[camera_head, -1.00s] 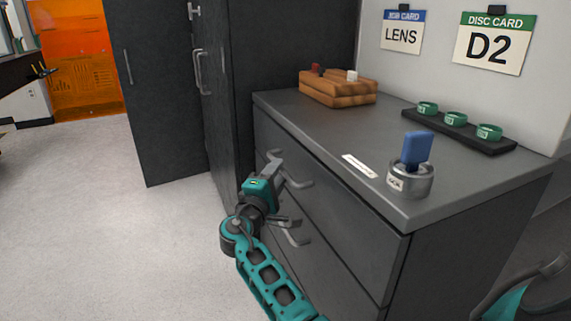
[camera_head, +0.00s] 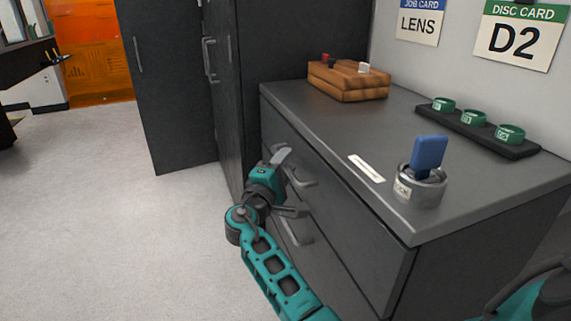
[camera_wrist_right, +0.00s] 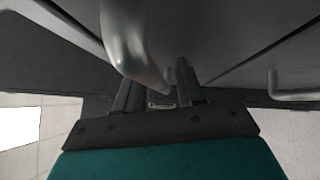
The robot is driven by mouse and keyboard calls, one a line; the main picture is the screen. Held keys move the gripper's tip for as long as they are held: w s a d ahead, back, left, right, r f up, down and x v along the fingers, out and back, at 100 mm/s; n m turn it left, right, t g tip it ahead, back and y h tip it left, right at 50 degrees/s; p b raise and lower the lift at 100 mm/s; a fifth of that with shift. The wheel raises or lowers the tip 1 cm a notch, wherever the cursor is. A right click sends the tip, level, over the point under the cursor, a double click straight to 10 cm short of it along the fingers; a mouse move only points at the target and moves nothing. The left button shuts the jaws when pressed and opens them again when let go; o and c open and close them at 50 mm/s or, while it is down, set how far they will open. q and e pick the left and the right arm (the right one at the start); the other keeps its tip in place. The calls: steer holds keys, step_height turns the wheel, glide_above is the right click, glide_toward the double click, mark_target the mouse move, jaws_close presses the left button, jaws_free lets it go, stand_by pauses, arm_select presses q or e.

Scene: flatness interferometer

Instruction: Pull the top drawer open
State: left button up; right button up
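The top drawer (camera_head: 346,217) is in the upper front of the grey cabinet, and its front looks flush with the cabinet. Its curved metal handle (camera_head: 302,180) is beside my right gripper (camera_head: 285,184). In the right wrist view the handle (camera_wrist_right: 132,45) passes close to the camera, and its far end reaches toward the gap between my fingers (camera_wrist_right: 156,92). The fingers stand apart, with a visible gap. Whether they touch the handle cannot be told. My left gripper is not in view.
On the cabinet top (camera_head: 330,125) are a wooden block (camera_head: 347,84), a black tray (camera_head: 480,132) with green rings, and a metal cup (camera_head: 420,188) with a blue tab (camera_head: 428,155). A lower drawer handle (camera_head: 297,236) sits below. Floor (camera_head: 120,240) to the left is clear.

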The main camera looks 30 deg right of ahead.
steer(key=shift+c, duration=0.2)
jaws_close()
steer(key=shift+a, duration=0.1)
stand_by(0.4)
